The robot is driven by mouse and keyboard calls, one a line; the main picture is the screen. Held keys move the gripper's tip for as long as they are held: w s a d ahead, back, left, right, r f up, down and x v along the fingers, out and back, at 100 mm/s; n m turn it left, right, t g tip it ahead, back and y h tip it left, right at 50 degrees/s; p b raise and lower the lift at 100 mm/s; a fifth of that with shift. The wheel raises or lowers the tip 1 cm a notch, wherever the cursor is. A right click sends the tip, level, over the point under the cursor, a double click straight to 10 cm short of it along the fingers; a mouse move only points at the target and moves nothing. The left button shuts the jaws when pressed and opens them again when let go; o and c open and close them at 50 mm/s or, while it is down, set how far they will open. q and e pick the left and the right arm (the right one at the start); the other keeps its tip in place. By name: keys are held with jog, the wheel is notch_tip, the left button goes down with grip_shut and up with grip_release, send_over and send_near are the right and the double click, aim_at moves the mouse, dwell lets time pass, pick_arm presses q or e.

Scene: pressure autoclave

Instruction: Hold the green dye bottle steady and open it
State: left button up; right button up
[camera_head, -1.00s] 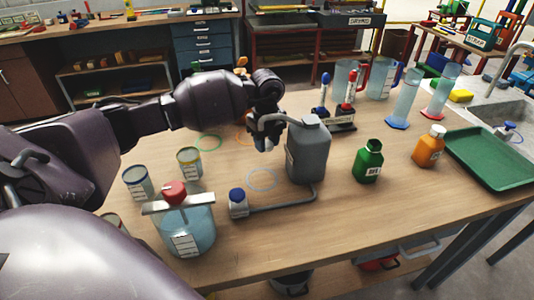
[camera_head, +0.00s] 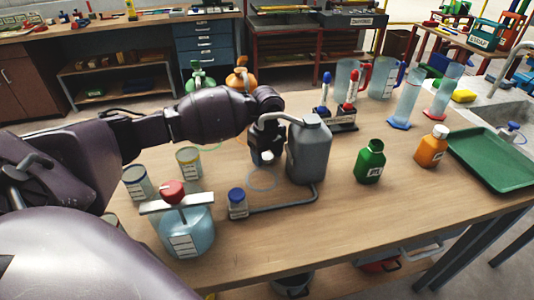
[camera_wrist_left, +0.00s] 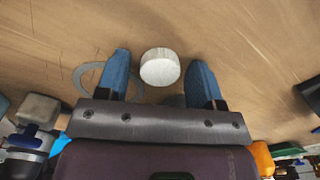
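My left gripper (camera_head: 267,157) is left of the grey canister, well apart from the green bottle. In the left wrist view the blue fingertips (camera_wrist_left: 161,80) are spread apart. A small white round piece (camera_wrist_left: 160,67) sits in the gap between them, with space on both sides; it also shows in the head view (camera_head: 268,156). What it rests on is hidden. My right gripper is not in view.
The grey canister (camera_head: 309,152) stands close to my left gripper. An orange bottle (camera_head: 431,149) and green tray (camera_head: 496,158) are further right. A red-knobbed glass vessel (camera_head: 185,230) and blue-capped bottle (camera_head: 238,204) stand in front. The table before the green bottle is clear.

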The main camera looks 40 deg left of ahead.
aim_at(267, 156)
pick_arm(q)
notch_tip(267, 156, up, 12)
jog(key=p, duration=0.1)
jog(key=shift+r+p, duration=0.2)
jog(key=shift+p, duration=0.1)
dwell(0.3)
